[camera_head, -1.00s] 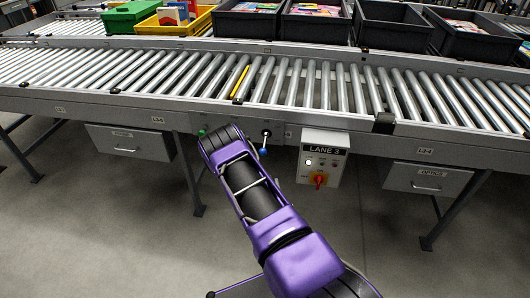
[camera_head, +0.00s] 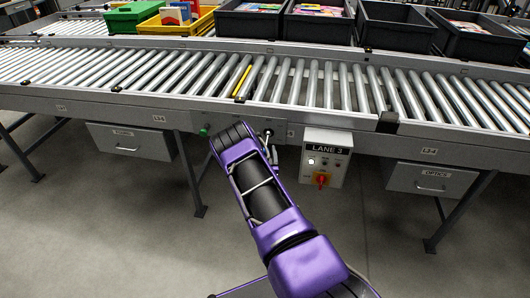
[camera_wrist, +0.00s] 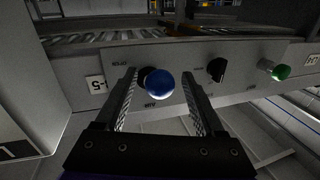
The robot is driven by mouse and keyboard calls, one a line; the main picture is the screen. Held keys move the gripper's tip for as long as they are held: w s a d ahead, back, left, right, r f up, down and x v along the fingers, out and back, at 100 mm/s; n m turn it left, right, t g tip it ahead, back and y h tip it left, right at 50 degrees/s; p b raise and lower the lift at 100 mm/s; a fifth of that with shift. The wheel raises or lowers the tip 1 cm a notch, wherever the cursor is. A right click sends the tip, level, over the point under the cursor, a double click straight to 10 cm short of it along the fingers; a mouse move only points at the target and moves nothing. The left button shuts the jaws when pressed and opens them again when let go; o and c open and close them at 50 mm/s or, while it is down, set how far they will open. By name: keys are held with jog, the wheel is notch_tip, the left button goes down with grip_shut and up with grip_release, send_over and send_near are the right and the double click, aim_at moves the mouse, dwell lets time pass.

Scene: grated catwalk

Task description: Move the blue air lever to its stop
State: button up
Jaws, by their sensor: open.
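The blue air lever (camera_wrist: 159,84) shows its round blue knob in the wrist view, with a dark pivot behind it on a grey panel (camera_wrist: 235,72). My gripper (camera_wrist: 159,75) is open, with one finger on each side of the knob. I cannot tell whether either finger touches it. In the head view the lever's dark pivot (camera_head: 268,133) shows on the conveyor's side rail, just right of my arm's end. The blue knob and most of my gripper are hidden there behind my arm.
A black knob (camera_wrist: 216,70) and a green button (camera_wrist: 280,72) sit right of the lever in the wrist view. The LANE 3 box (camera_head: 325,157) with a red switch stands close right of the lever in the head view. Roller conveyor (camera_head: 330,88) and bins lie above.

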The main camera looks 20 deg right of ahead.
jog(key=shift+w+d, duration=0.1)
jog(key=shift+w, duration=0.1)
jog(key=shift+c, duration=0.3)
grip_shut()
